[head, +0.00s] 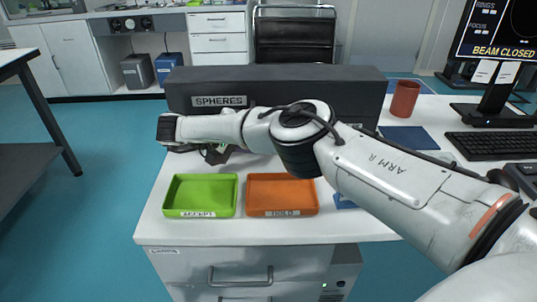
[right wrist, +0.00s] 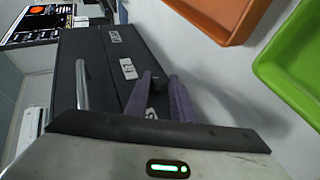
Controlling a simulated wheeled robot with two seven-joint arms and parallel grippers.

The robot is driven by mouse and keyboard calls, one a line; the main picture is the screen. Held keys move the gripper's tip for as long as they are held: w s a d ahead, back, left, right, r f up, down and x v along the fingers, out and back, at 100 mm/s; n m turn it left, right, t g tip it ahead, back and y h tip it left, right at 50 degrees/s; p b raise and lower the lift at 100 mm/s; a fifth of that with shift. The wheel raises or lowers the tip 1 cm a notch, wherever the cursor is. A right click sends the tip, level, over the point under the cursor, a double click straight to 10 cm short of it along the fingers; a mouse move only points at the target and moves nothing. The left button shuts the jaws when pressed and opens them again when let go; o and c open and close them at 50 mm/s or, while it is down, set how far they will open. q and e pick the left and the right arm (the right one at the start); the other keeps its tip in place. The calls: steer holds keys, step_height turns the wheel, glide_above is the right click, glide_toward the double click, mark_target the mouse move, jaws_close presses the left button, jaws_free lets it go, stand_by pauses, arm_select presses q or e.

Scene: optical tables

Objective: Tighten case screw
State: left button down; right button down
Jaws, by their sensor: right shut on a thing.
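A long dark grey case (head: 280,88) with a SPHERES label lies across the back of the white table. In the right wrist view the dark case (right wrist: 118,55) shows white labels on its face. My right arm reaches across in front of it in the head view. My right gripper (right wrist: 157,84) is at the case's labelled face, its two fingers closed around a small dark thing. I cannot tell whether that thing is the case screw. The fingers are largely hidden behind the arm in the head view. My left gripper is in neither view.
A green ACCEPT tray (head: 167,206) and an orange HOLD tray (head: 251,206) sit empty at the table's front. A red-brown cup (head: 405,99), a keyboard (head: 492,146) and a monitor (head: 503,32) stand right.

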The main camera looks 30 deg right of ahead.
steer(key=shift+f, duration=0.2)
arm_select(q)
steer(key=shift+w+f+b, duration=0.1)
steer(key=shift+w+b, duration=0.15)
steer(key=shift+b, duration=0.25)
arm_select(e)
steer(key=shift+r, duration=0.1)
steer(key=shift+s, duration=0.1)
steer(key=c, duration=1.8)
jaws_free()
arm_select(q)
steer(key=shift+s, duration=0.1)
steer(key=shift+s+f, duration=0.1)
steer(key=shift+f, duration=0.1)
